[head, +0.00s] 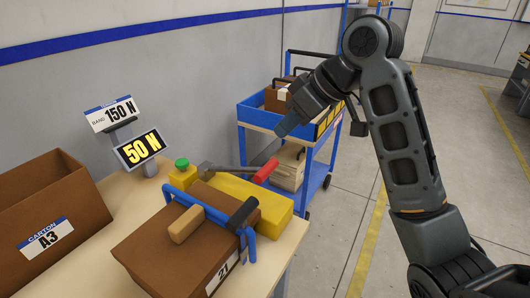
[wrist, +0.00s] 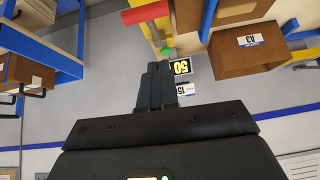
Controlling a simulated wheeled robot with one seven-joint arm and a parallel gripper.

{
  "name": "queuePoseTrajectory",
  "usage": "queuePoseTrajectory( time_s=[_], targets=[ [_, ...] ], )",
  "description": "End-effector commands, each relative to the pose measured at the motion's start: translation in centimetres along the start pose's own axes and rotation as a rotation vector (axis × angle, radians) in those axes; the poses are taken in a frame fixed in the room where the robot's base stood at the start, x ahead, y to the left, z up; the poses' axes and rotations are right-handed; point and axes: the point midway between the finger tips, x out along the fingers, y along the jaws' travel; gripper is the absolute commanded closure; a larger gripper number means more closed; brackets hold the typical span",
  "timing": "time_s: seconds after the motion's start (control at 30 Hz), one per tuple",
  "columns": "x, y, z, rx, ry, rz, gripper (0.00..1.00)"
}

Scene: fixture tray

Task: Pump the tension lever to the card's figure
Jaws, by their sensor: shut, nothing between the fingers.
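The tension lever is a grey bar with a red handle (head: 265,171), lying low over a yellow tool body (head: 238,192) that has a green button (head: 181,163). The red handle (wrist: 145,12) also shows at the top of the wrist view. The card (head: 113,114) reads "BAND 150 N". The display (head: 139,149) below it reads "50 N"; it appears inverted in the wrist view (wrist: 180,68). My gripper (head: 279,132) is shut and empty, above and apart from the red handle. Its closed fingers (wrist: 157,66) show in the wrist view.
A brown carton marked 21 (head: 170,262) with a blue frame stands on the bench before the tool. Carton A3 (head: 50,235) is at the left. A blue cart (head: 319,172) with boxes stands behind the bench. Open floor lies to the right.

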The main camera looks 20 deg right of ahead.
Motion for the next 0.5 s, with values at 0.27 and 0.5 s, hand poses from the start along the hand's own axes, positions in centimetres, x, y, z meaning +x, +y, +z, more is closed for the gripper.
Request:
queuePoseTrajectory(
  time_s=[0.27, 0.5],
  targets=[
    [-2.4, 1.1, -0.7, -0.043, -0.064, 0.012, 1.0],
    [-2.4, 1.1, -0.7, -0.044, -0.066, 0.012, 1.0]
  ],
)
